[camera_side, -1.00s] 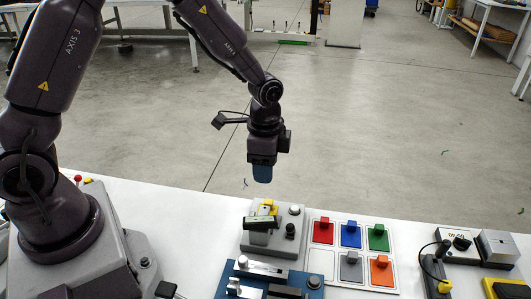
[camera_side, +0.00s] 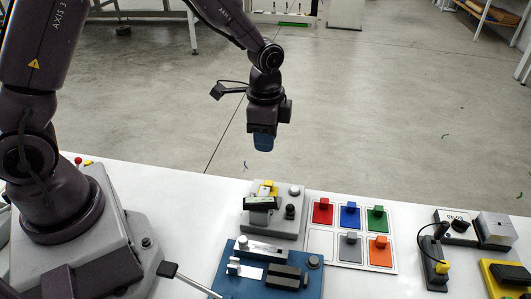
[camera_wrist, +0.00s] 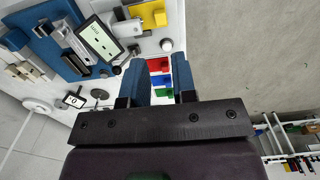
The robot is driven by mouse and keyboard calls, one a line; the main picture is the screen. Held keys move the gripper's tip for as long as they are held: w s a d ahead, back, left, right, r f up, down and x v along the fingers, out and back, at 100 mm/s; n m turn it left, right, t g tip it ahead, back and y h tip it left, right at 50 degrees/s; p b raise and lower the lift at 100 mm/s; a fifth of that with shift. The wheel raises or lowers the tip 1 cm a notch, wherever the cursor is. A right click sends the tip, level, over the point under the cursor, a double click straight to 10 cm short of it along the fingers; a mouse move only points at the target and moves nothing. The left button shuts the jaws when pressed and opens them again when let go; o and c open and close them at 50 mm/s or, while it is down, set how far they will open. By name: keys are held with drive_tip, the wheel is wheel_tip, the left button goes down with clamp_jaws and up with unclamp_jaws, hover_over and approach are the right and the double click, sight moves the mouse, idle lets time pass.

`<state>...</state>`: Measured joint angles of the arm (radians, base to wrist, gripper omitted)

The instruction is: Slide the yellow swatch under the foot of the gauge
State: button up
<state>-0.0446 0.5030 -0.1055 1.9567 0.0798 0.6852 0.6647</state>
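The yellow swatch (camera_side: 268,184) is on the grey base of the gauge (camera_side: 287,228), behind the gauge's dark-edged display head. In the wrist view the yellow swatch (camera_wrist: 152,13) lies at the top, next to the gauge display (camera_wrist: 100,38). A pale part of the gauge borders the swatch; I cannot tell whether the foot rests on it. My gripper (camera_side: 263,143) hangs above and behind the gauge, clear of it. In the wrist view my gripper (camera_wrist: 160,86) has its two blue fingers apart, with nothing held between them.
A white tray (camera_side: 392,252) to the right holds red, blue, green, grey and orange swatches; its front left slot is empty. A blue fixture (camera_side: 235,283) stands in front of the gauge. A cabled device (camera_side: 435,255) and boxes stand farther right. The air around my gripper is clear.

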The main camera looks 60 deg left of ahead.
sight(265, 183)
wheel_tip(265, 183, down, 12)
drive_tip(key=shift+f, duration=0.15)
idle(0.3)
clamp_jaws()
drive_tip(key=shift+o, duration=1.8)
unclamp_jaws()
drive_tip(key=shift+o, duration=0.2)
drive_tip(key=shift+s, duration=0.1)
drive_tip(key=shift+d, duration=0.1)
wheel_tip(265, 183, up, 13)
